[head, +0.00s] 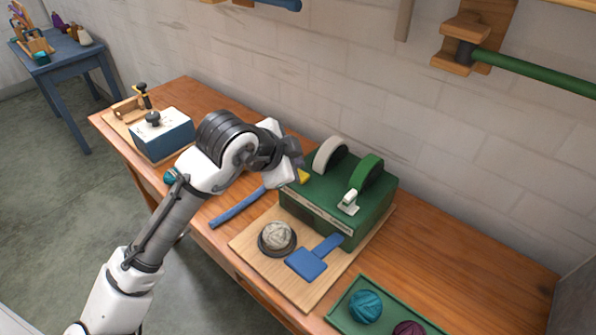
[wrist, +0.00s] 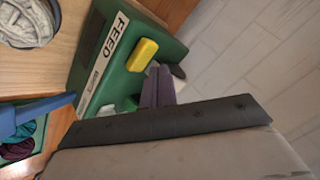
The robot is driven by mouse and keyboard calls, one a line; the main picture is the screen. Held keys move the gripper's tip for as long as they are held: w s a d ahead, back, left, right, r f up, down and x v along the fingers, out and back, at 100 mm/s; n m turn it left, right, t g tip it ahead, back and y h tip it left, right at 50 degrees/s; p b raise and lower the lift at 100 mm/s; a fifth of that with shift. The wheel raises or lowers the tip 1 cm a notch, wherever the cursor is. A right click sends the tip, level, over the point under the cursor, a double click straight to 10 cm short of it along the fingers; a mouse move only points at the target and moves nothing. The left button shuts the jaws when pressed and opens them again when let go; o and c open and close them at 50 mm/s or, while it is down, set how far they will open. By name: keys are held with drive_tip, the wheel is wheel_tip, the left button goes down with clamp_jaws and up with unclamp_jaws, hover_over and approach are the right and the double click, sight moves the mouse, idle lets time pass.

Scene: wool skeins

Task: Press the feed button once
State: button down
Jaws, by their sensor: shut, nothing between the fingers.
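The green machine (head: 365,228) stands on a light wooden board at the middle right of the bench. Its front strip carries a label reading FEED (wrist: 116,35) in the wrist view. A yellow button (wrist: 142,55) sits on the green top beside that label; it also shows in the head view (head: 304,177), partly behind my gripper. My gripper (wrist: 158,85) is shut and empty, its fingertips close beside the yellow button. I cannot tell whether they touch it. In the head view my gripper (head: 297,158) is over the machine's left end.
White and green rings (head: 369,172) stand upright on the machine. A blue paddle (head: 307,263) and a pale ball in a dark dish (head: 277,238) lie in front. A green tray (head: 343,318) holds wool balls. A blue-and-white box (head: 165,140) stands left. The wall is behind.

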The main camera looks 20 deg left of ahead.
drive_tip(key=shift+f, duration=0.1)
idle(0.6)
drive_tip(key=shift+f+b, duration=0.35)
drive_tip(key=shift+b, duration=0.15)
drive_tip(key=shift+f+b, duration=0.6)
drive_tip(key=shift+b, duration=0.05)
idle(0.5)
drive_tip(key=shift+r, duration=0.1)
drive_tip(key=shift+r+p, duration=0.75)
drive_tip(key=shift+r, duration=0.2)
wheel_tip(320, 180, up, 5)
drive_tip(key=p, duration=0.3)
drive_tip(key=shift+p, duration=0.35)
idle(0.5)
